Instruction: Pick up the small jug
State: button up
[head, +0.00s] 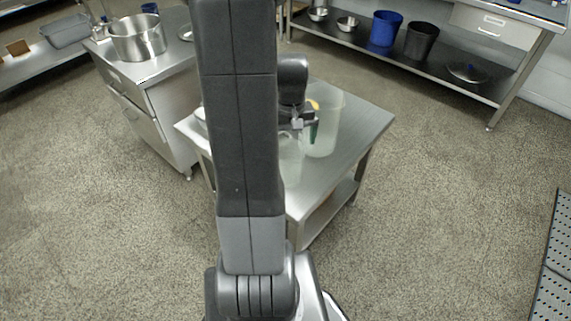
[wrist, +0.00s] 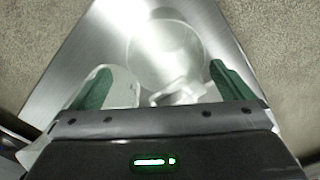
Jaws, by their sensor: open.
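The small jug (head: 290,164) is translucent and stands on the steel table, partly hidden by my arm in the head view. In the wrist view a clear rounded vessel (wrist: 124,88), seemingly the small jug, overlaps the left finger; I cannot tell whether they touch. A larger translucent jug (head: 326,130) stands behind it; it also shows in the wrist view (wrist: 165,50), with a pale handle near the middle of the jaws. My gripper (wrist: 161,82) has green fingers spread wide, with nothing clamped. In the head view my gripper (head: 307,126) is over the table beside the large jug.
The steel table (head: 352,118) has bare room on its right side. A cabinet with a steel pot (head: 138,38) stands at left. A shelf at back right holds a blue bucket (head: 385,29), a black bucket (head: 421,40) and bowls. Open floor surrounds the table.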

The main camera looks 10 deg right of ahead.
aim_at(288, 157)
jog(key=f, duration=0.5)
jog(key=f+b, duration=0.1)
jog(key=f, duration=0.1)
jog(key=shift+a+f, duration=0.15)
jog(key=shift+a, duration=0.15)
jog(key=shift+c, duration=0.4)
jog(key=c, duration=1)
